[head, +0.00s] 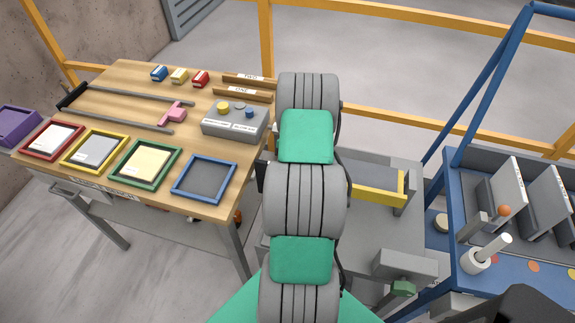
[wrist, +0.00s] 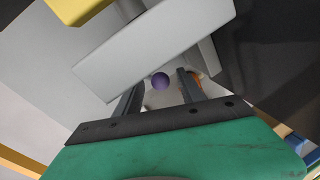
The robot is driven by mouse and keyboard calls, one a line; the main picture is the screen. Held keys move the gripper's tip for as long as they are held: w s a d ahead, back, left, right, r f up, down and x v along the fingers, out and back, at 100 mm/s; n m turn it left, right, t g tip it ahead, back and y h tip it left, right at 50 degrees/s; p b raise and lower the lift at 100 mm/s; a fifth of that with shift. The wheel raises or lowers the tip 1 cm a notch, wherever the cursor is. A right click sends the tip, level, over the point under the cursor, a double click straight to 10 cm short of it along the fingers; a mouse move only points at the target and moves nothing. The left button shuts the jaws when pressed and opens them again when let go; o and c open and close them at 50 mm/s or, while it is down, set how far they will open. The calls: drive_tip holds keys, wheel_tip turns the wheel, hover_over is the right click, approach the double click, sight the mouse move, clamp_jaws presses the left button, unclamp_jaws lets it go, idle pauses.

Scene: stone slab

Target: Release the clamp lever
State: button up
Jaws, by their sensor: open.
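A purple round knob (wrist: 160,81) shows in the wrist view, between the fingers of my gripper (wrist: 160,78) in the picture. It may be the end of the clamp lever; the lever's shaft is not clear. My gripper is open, with one dark finger on each side of the knob. I cannot tell how far the knob lies beyond the fingertips, or whether anything touches. A large grey block (wrist: 155,45) lies just beyond the fingers. In the head view my arm covers the gripper, and I cannot make out the purple knob there.
In the head view, a grey bench with a yellow bar (head: 378,195) stands right of my arm. A blue cart (head: 455,195) with upright panels is farther right. A wooden table (head: 100,100) at left holds coloured frames and a grey button box (head: 235,122). A yellow railing runs behind.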

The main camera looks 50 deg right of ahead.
clamp_jaws()
idle(0.3)
idle(1.1)
